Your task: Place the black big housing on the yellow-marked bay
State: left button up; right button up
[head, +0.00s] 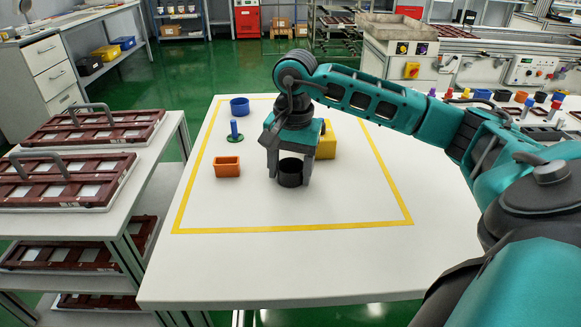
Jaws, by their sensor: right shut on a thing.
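The black big housing (291,173) is a short dark round cup, low over the white table inside the yellow outline. My right gripper (290,174) comes down from above and is shut on it, one finger on each side. Its upper part is partly hidden by the gripper. I cannot tell whether its base touches the table. The yellow-marked bay (300,227) is a large yellow tape rectangle on the white table. My left gripper is not in view.
The bay's front and right are clear. A rack with brown trays (70,178) stands left.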

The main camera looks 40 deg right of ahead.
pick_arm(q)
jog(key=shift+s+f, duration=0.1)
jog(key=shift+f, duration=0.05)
pick_arm(e)
jog(key=o, duration=1)
jog(key=shift+f, duration=0.1)
jog(key=shift+r, duration=0.35)
pick_arm(q)
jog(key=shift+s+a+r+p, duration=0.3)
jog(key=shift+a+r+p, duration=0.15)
jog(key=shift+p, duration=0.75)
pick_arm(e)
jog(key=shift+s+d+r, duration=0.1)
jog(key=shift+s+r, duration=0.05)
jog(key=shift+r, duration=2.8)
jog(key=shift+s+r, duration=0.1)
jog(key=shift+r, duration=2.8)
